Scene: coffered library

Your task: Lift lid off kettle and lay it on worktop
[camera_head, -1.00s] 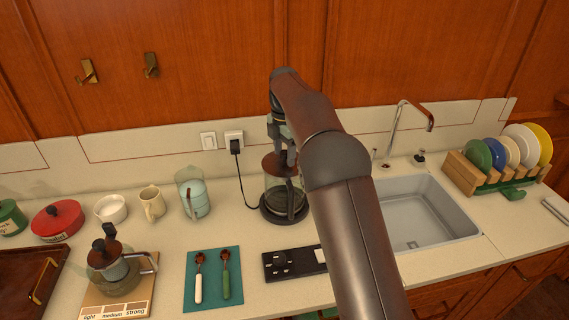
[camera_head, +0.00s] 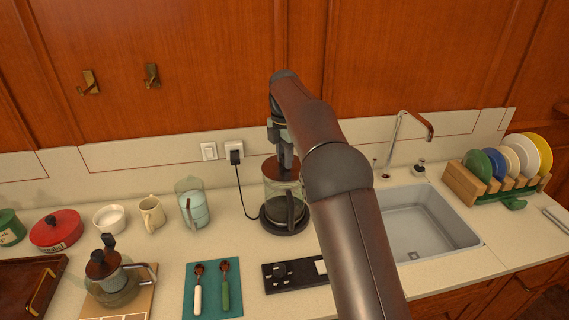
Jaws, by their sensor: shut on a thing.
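The kettle (camera_head: 284,207) is a glass jug with a dark handle, standing upright on a round black base (camera_head: 272,227) near the back of the worktop (camera_head: 229,234). Its brown lid (camera_head: 272,169) is at the kettle's top. My gripper (camera_head: 285,162) points down from above and is shut on the lid's top, with the knob mostly hidden by the fingers. I cannot tell whether there is a gap between the lid and the jug's rim. My arm covers the area to the right of the kettle.
A teal mat (camera_head: 213,289) with two spoons lies front left of the kettle, with a black socket strip (camera_head: 296,275) beside it. The sink (camera_head: 428,222) is right.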

